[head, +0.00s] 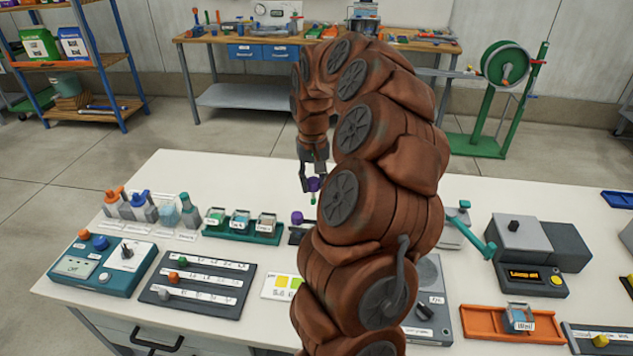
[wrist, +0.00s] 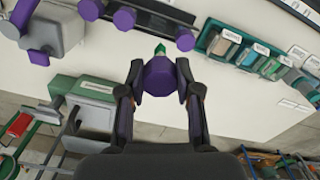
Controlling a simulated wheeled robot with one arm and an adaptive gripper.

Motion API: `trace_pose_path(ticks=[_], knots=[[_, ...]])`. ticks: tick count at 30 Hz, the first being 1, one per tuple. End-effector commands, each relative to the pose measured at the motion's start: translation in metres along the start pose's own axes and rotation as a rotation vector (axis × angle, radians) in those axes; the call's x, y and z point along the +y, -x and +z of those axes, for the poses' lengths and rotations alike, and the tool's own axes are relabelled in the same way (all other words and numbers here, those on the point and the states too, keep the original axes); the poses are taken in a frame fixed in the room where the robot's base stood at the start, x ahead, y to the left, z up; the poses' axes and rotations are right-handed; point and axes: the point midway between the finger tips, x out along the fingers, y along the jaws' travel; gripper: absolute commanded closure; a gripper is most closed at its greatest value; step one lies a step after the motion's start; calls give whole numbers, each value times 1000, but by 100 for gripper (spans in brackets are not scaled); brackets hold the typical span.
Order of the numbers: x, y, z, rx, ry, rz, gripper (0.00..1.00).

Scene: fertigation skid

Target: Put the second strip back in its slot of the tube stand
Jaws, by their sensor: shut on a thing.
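My gripper (head: 309,178) is shut on a strip with a purple faceted grip (wrist: 159,75) and a green tip. In the wrist view the fingers press on both sides of the grip, and the green tip points away from the gripper. In the head view the strip hangs above the table, tip down. The dark tube stand (wrist: 154,21) lies just beyond the tip in the wrist view. Several purple grips show along it, with a wider gap between the middle and right ones. In the head view my arm hides most of the stand (head: 296,236).
A green tray (head: 243,235) with small labelled boxes stands left of the stand. Bottles (head: 145,209) and control panels (head: 103,268) lie further left. A grey device with a teal lever (head: 478,235) stands right of my arm. The table's back left (head: 220,175) is clear.

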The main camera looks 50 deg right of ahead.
Motion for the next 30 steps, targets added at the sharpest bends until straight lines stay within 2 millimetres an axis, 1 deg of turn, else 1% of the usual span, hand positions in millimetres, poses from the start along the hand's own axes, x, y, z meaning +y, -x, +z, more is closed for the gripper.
trace_pose_path(ticks=[3, 6, 17, 23, 30], knots=[[5, -22, 4, -7, -9, -3, 85], [7, -32, 4, -5, -13, -5, 85], [7, -46, 4, 1, -14, -5, 85], [7, -60, 5, -3, -13, -6, 85], [7, -83, 4, -1, -13, -6, 85]])
